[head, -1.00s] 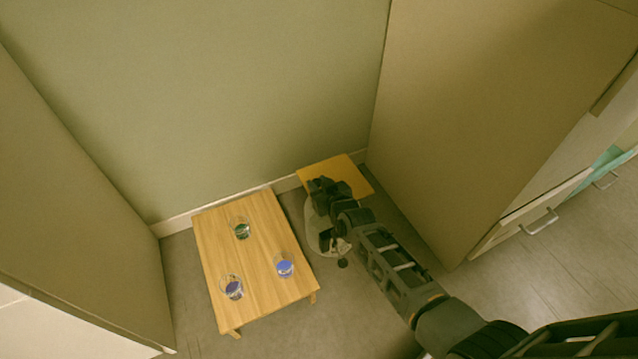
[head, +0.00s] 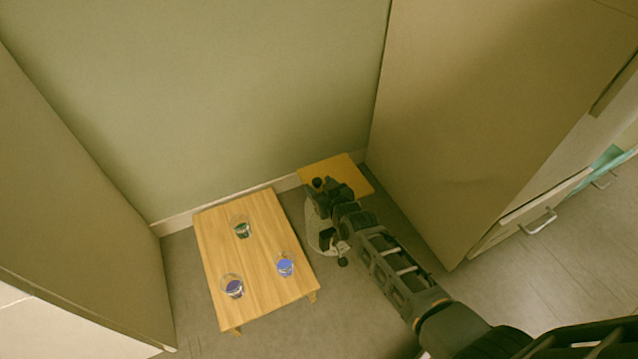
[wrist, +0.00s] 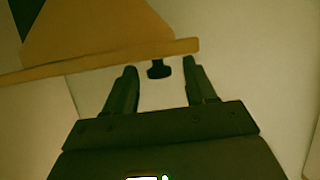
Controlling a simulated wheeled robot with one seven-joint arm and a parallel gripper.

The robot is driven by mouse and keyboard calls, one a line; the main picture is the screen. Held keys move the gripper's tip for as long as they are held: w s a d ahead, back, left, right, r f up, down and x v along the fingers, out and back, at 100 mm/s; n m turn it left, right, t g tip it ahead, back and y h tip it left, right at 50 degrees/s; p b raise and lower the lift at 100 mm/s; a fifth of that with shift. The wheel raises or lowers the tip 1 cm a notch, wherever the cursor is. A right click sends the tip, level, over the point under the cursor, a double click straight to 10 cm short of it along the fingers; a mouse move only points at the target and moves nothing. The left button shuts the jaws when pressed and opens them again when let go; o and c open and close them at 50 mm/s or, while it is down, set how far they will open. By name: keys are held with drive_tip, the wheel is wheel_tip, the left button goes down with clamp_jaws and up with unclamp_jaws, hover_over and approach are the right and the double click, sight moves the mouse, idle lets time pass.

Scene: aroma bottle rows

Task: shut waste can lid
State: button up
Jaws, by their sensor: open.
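The waste can (head: 313,228) is a pale, rounded bin on the floor, right of the low table and partly hidden by my arm. A flat yellow-orange panel (head: 345,172), seemingly its raised lid, shows behind it; its attachment is hidden. The panel's edge (wrist: 100,60) crosses the wrist view, with a small black knob (wrist: 158,69) below it. My gripper (wrist: 160,72) is open, its fingers on either side of the knob, apart from it. In the head view my gripper (head: 324,190) is at the panel's near left side.
A low wooden table (head: 235,260) stands left of the can. A tall cabinet (head: 470,110) bounds the right; a wall (head: 200,90) is behind.

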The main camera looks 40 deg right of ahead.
drive_tip(key=p+v, duration=0.2)
drive_tip(key=v, duration=0.3)
drive_tip(key=shift+s+a+r+p, duration=0.1)
drive_tip(key=shift+s+r+p, duration=0.15)
drive_tip(key=shift+p, duration=0.15)
drive_tip(key=shift+s+a+r, duration=0.1)
drive_tip(key=shift+s+a, duration=0.05)
drive_tip(key=shift+s, duration=0.35)
